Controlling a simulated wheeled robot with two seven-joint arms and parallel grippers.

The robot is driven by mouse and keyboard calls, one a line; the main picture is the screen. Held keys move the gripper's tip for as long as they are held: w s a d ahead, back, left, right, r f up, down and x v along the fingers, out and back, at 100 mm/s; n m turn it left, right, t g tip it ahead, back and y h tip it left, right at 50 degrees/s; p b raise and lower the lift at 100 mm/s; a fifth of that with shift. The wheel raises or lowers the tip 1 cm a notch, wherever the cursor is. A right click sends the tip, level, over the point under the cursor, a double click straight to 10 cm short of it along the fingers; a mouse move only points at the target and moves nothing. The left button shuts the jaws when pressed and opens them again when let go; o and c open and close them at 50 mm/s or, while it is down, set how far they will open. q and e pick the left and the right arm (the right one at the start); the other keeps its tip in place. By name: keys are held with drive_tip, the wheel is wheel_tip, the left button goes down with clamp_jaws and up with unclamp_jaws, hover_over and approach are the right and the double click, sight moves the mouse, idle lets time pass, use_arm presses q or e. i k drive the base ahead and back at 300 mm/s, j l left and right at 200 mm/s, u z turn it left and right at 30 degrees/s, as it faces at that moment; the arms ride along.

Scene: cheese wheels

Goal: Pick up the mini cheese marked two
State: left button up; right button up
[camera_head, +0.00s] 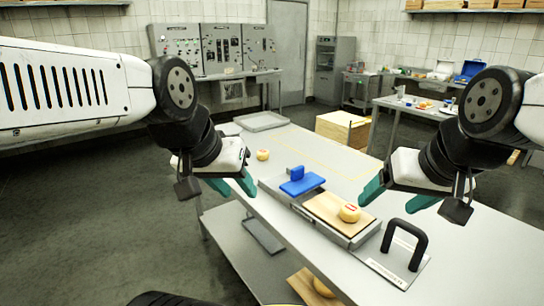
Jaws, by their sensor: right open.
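A small pale yellow mini cheese (350,214) with a red mark on top sits on a wooden board (322,208) on the table. Another small mini cheese (262,155) sits alone on the table further back and left. The marks on both are too small to read. My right gripper (398,200) is open and empty, above the table to the right of the board. My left gripper (234,186) is empty near the table's left edge, left of the board and lower left of the back cheese. How far its teal fingers are apart is unclear.
A blue block with a handle (302,184) lies beside the board. A plate with a black handle (404,246) stands at the front right. An empty grey tray (262,121) lies at the table's far end.

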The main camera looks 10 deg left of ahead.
sight(262, 154)
drive_tip(key=i+j+z, duration=0.1)
drive_tip(key=i+j, duration=0.15)
drive_tip(key=j, duration=0.15)
drive_tip(key=i+j+z, duration=0.15)
drive_tip(key=j, duration=0.3)
drive_tip(key=i+j+z, duration=0.1)
drive_tip(key=i+j, duration=0.15)
drive_tip(key=j, duration=0.25)
drive_tip(key=i+j+z, duration=0.15)
drive_tip(key=j, duration=0.3)
drive_tip(key=i+j+z, duration=0.1)
drive_tip(key=j, duration=0.4)
drive_tip(key=i+j+z, duration=0.15)
drive_tip(key=j, duration=0.4)
drive_tip(key=i+j+z, duration=0.1)
drive_tip(key=j, duration=0.4)
drive_tip(key=i+j+z, duration=0.1)
drive_tip(key=j, duration=0.45)
drive_tip(key=i, duration=0.05)
